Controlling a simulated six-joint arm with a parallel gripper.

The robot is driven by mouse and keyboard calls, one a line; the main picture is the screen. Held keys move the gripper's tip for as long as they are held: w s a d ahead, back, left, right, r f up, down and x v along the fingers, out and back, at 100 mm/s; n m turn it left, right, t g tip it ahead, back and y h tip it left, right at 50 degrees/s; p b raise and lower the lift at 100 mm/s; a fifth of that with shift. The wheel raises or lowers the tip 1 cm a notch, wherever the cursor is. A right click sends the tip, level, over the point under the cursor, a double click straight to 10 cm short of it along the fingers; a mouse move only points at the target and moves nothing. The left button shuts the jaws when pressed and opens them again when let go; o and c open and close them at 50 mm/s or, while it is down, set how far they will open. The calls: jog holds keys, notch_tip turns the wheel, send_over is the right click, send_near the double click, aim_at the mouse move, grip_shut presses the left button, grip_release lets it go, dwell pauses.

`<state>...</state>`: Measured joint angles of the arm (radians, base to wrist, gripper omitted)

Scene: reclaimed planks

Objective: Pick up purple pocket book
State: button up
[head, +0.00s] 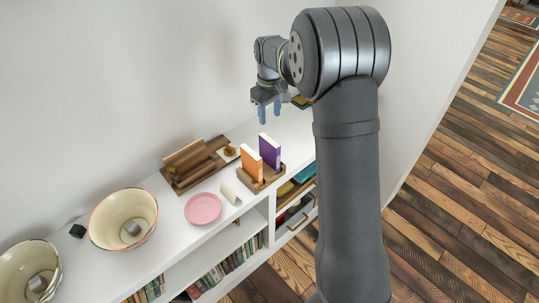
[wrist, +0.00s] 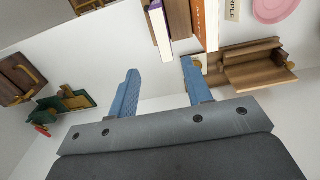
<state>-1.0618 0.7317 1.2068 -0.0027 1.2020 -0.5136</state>
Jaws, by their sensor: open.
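The purple pocket book (head: 270,152) stands upright in a small wooden book holder (head: 270,183) on the white shelf top, beside an orange pocket book (head: 251,163). In the wrist view the purple book (wrist: 160,28) is at the top, beyond my fingertips, with the orange book (wrist: 207,22) to its right. My gripper (head: 263,112) is above the shelf top, behind and higher than the books. In the wrist view my gripper (wrist: 160,75) has its two blue fingers spread apart with nothing between them.
A pink plate (head: 203,208), a whitish card (head: 230,193) and two bowls, one large (head: 106,232) and one at the corner (head: 20,262), lie leftward. Green and brown items (wrist: 66,106) sit left in the wrist view.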

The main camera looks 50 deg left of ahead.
aim_at(270, 140)
notch_tip(270, 140, down, 9)
jog(key=shift+s+d+f, duration=0.15)
jog(key=shift+d+f, duration=0.05)
jog(key=shift+f, duration=1.15)
jog(key=shift+s+d+f, duration=0.1)
jog(key=shift+d+f, duration=0.05)
jog(key=shift+f, duration=1.2)
jog(key=shift+c, duration=0.4)
grip_shut()
